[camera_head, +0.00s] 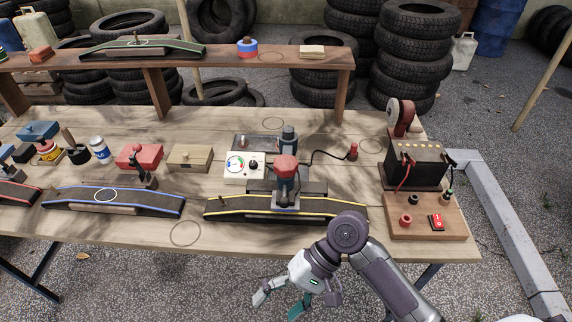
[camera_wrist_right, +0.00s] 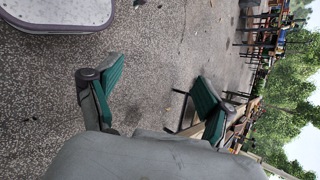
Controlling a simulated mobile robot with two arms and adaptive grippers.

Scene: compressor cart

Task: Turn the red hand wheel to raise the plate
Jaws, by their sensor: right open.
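My right gripper (camera_head: 280,303) hangs in front of the table's near edge, with its teal fingers apart and nothing between them. Its open fingers also show in the right wrist view (camera_wrist_right: 158,97), with the paved ground beyond. A red-topped grey device (camera_head: 286,166) stands on the yellow-edged ramp (camera_head: 240,209); I cannot tell which red part is the hand wheel. A dark flat plate (camera_head: 316,187) lies partly hidden behind that device. The gripper touches none of these. My left gripper is out of view.
The wooden table (camera_head: 225,232) holds a gauge box (camera_head: 243,167), a blue-edged ramp (camera_head: 120,199), a red box (camera_head: 139,156) and a wooden base with a red switch (camera_head: 436,222). A raised shelf (camera_head: 210,63) runs behind.

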